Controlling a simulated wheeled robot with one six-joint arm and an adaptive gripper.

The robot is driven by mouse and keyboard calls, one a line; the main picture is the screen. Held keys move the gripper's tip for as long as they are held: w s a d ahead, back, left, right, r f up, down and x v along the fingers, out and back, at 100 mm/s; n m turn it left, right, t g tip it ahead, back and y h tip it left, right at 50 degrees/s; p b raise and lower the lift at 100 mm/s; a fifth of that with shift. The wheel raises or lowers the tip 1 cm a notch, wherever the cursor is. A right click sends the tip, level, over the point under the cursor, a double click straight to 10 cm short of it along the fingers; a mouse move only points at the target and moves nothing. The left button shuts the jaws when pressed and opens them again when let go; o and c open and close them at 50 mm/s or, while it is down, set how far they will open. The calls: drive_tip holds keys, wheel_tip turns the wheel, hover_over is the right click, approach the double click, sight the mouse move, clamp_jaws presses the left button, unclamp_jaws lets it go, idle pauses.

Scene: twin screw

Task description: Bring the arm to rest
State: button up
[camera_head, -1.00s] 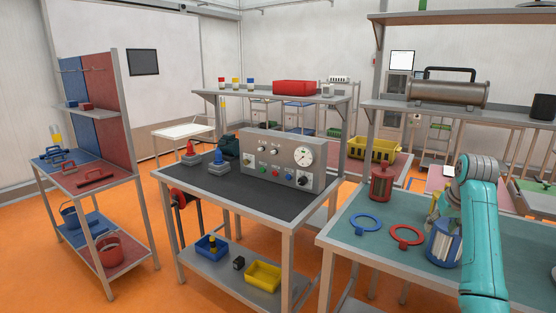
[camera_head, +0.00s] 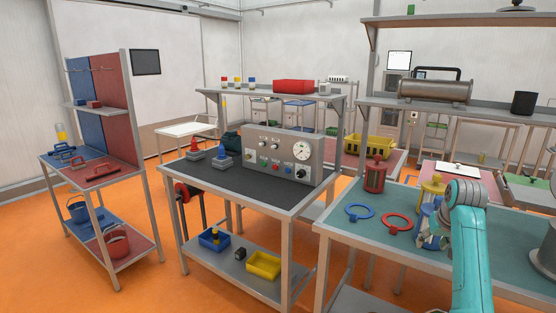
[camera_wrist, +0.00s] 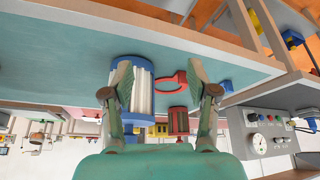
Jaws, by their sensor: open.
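My gripper (camera_wrist: 160,72) shows in the wrist view with its two fingers spread apart and nothing held between them. In the head view my teal arm stands at the right, and the gripper itself is hard to make out. In the wrist view, which looks upside down, a blue and white ribbed canister (camera_wrist: 145,92) shows behind the left finger. A red ring (camera_wrist: 174,80) shows between the fingers. In the head view the same canister (camera_head: 430,232) is partly hidden by my arm, and the red ring (camera_head: 397,222) lies flat on the green-topped table (camera_head: 340,228).
A blue ring (camera_head: 360,212), a red canister (camera_head: 374,178) and a yellow canister (camera_head: 433,187) are on the same table near my arm. A dark-topped bench with a grey control panel (camera_head: 280,155) stands left of it. Orange floor is open between the benches.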

drive_tip(key=s+a+f+t, duration=0.1)
drive_tip(key=s+a+f, duration=0.2)
drive_tip(key=f, duration=0.5)
drive_tip(key=s+a+f, duration=0.3)
drive_tip(key=f, duration=0.5)
drive_tip(key=s+a+f+t, duration=0.1)
drive_tip(key=s+a+f, duration=0.25)
drive_tip(key=f, duration=0.45)
drive_tip(key=s+a+f+t, duration=0.1)
drive_tip(key=s+a+f, duration=0.35)
drive_tip(key=s, duration=0.35)
drive_tip(key=s+a+f+t, duration=0.1)
drive_tip(key=s+a+f, duration=0.3)
drive_tip(key=s+f, duration=0.3)
drive_tip(key=s+a+r+n+t, duration=0.1)
drive_tip(key=s+a+r+t, duration=0.15)
drive_tip(key=s, duration=0.95)
drive_tip(key=s+a+r+t, duration=0.15)
drive_tip(key=s+a, duration=0.25)
drive_tip(key=s, duration=0.8)
drive_tip(key=s+a+r+n+t+y, duration=0.1)
drive_tip(key=s+a+r, duration=0.1)
drive_tip(key=s+r, duration=1.3)
wheel_tip(320, 180, up, 3)
drive_tip(key=shift+s+f+t, duration=0.2)
drive_tip(key=shift+t, duration=0.2)
